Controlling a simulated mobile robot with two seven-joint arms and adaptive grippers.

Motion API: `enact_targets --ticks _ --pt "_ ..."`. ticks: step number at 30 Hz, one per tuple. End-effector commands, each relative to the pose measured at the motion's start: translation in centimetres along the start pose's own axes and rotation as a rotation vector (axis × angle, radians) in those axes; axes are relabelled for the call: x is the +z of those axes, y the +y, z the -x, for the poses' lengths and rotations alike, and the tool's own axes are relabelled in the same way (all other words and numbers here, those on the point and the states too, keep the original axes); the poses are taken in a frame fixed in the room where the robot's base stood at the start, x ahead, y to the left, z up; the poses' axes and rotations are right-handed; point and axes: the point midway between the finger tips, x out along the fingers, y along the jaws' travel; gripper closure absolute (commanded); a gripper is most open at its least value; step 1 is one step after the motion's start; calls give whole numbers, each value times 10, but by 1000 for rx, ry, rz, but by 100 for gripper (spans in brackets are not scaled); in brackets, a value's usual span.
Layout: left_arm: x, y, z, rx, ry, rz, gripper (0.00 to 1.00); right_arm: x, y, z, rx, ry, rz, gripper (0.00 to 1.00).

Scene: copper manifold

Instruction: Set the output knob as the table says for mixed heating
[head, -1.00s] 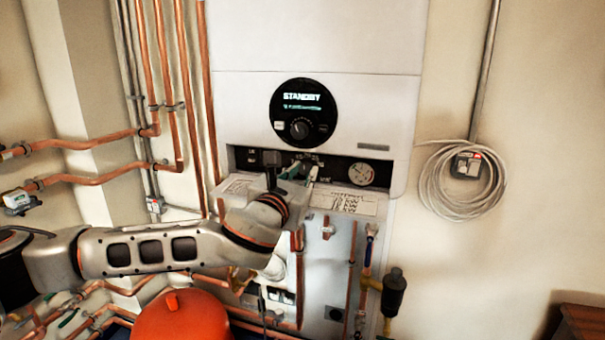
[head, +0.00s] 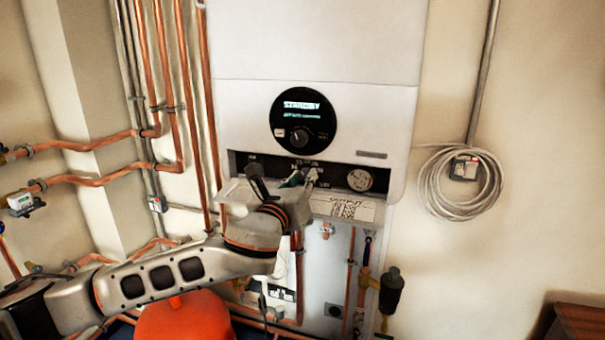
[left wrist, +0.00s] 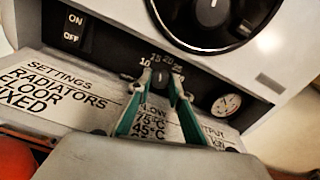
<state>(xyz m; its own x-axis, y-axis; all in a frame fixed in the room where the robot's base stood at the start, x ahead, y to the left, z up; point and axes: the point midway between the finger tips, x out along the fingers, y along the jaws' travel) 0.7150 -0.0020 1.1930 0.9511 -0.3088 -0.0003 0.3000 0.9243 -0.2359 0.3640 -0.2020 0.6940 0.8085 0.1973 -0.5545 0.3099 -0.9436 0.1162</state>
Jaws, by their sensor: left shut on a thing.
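The output knob (left wrist: 162,74) is a small dark knob on the black strip of the boiler. A scale around it shows 10, 15, 20 and a further mark. My left gripper (left wrist: 161,84) is shut on it, with a green-lined finger on either side; it also shows in the head view (head: 303,179). Where the knob's pointer stands cannot be told. The settings table (left wrist: 62,98) is on the pale flap below, with rows for radiators, floor and mixed. My gripper hides part of it, and the mixed row's output value is not readable. My right gripper is not in view.
The boiler's round display (head: 303,117) reads STANDBY, with a smaller blurred line and a larger dial. An ON/OFF switch (left wrist: 73,31) is left of the knob, and a gauge (left wrist: 226,104) is right of it. Copper pipes (head: 170,90) run at the left.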

Motion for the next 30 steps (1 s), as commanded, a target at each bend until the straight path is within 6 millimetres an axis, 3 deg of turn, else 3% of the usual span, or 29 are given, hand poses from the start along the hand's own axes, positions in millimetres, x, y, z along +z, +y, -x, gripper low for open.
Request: enact_targets --ticks 8,17,26,27,28,30 --pt "-1 0 0 1 3 134 100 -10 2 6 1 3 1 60" --pt "-2 0 0 1 2 177 100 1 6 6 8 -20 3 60" --pt "-2 0 0 1 3 177 100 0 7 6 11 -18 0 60" --pt "-2 0 0 1 3 177 73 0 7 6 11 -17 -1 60" --pt "-2 0 0 1 3 177 65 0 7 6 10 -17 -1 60" --pt "-2 0 0 0 2 177 64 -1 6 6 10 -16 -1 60"
